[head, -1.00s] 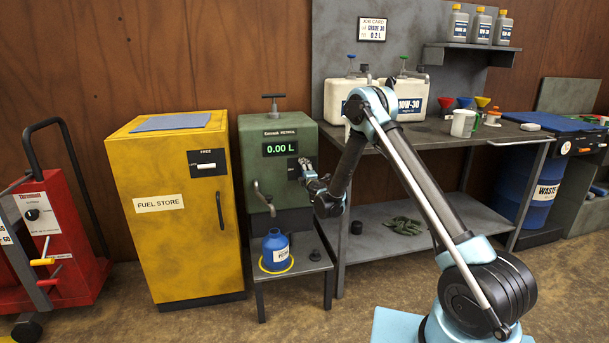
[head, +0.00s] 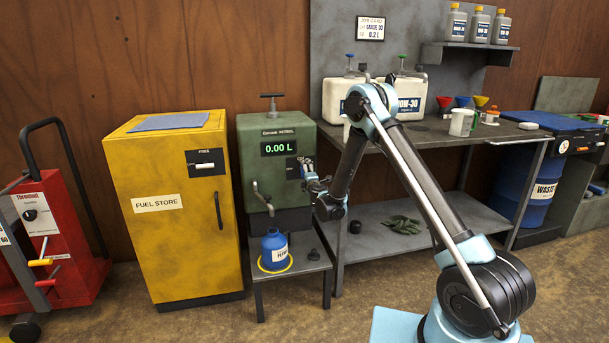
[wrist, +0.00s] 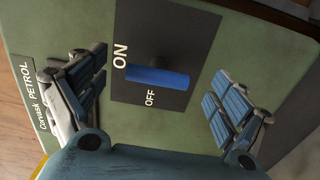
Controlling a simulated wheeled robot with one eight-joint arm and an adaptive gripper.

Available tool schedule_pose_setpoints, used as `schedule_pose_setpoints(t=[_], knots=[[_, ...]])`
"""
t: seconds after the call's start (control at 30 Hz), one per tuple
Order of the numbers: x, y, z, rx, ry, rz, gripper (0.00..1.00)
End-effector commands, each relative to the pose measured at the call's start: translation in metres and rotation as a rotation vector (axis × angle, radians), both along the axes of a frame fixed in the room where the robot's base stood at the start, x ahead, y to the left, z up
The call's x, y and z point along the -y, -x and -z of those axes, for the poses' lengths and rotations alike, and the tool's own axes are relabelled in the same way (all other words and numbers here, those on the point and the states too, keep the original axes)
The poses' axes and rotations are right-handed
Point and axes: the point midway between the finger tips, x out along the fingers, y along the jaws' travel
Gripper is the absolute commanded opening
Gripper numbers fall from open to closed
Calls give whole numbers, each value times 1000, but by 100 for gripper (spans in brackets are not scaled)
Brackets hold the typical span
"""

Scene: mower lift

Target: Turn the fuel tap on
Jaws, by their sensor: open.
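The green petrol dispenser (head: 278,184) stands right of the yellow cabinet, its display reading 0.00 L. In the wrist view its front face (wrist: 195,110) carries a black plate (wrist: 190,28) marked ON and OFF. The fuel tap, a blue bar lever (wrist: 157,77) on a dark hub, lies across the plate between the two words. My gripper (wrist: 158,98) is open, with one finger on each side of the plate and the lever between them, apart from both. In the head view my gripper (head: 308,170) is at the dispenser's right front and mostly covers the tap.
A blue petrol can (head: 275,250) stands on a small stand below the spout (head: 263,198). The yellow fuel store cabinet (head: 175,235) is close on the left. A grey workbench (head: 400,150) with white oil containers stands to the right.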

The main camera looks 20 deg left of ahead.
Motion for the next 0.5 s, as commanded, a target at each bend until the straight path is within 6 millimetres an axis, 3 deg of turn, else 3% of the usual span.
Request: schedule_pose_setpoints(t=[0.3, 0.5], knots=[[32, 52, 1, -1, 1, -1, 91], [46, 74, 1, -1, 0, 1, 91]])
